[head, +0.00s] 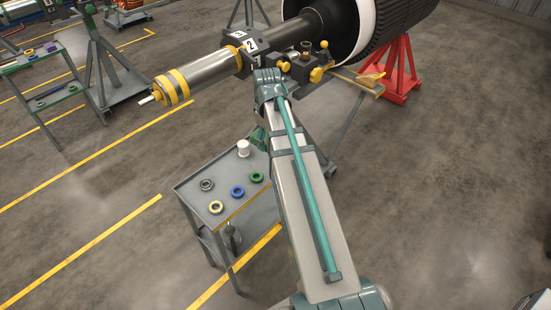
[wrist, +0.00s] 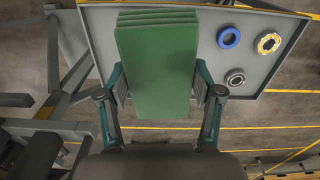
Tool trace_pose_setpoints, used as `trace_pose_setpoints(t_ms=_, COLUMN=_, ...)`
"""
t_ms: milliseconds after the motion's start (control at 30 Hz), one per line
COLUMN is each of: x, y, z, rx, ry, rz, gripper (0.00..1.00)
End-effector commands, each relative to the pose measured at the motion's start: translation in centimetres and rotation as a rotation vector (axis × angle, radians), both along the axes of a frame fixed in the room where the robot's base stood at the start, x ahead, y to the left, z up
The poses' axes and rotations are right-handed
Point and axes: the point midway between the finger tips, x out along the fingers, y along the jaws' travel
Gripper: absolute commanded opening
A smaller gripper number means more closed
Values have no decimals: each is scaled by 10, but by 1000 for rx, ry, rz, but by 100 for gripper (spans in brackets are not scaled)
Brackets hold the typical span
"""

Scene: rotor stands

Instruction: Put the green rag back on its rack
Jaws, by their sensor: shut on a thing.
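The green rag (wrist: 157,70) is a folded, flat block in the middle of the wrist view. My gripper (wrist: 160,98) is shut on it, with one finger on each side of the rag. The rag is above the grey cart top, and the wrist view does not show clearly how high. In the head view my arm hides most of the gripper and the rag. I cannot make out the rag's rack in either view.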

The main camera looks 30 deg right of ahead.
Motion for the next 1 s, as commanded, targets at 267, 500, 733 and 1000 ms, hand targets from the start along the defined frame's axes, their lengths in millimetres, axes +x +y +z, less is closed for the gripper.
trace_pose_setpoints(t_ms=267, x=-26, y=6, z=-23, rx=0, ry=0, rz=-52, gripper=28)
trace_pose_setpoints(t_ms=500, x=19, y=-7, z=-40, rx=1, ry=3, rz=-53, gripper=28)
trace_pose_setpoints(t_ms=733, x=65, y=-21, z=-66, rx=1, ry=4, rz=-53, gripper=28)
trace_pose_setpoints(t_ms=1000, x=92, y=-28, z=-105, rx=0, ry=1, rz=-52, gripper=28)
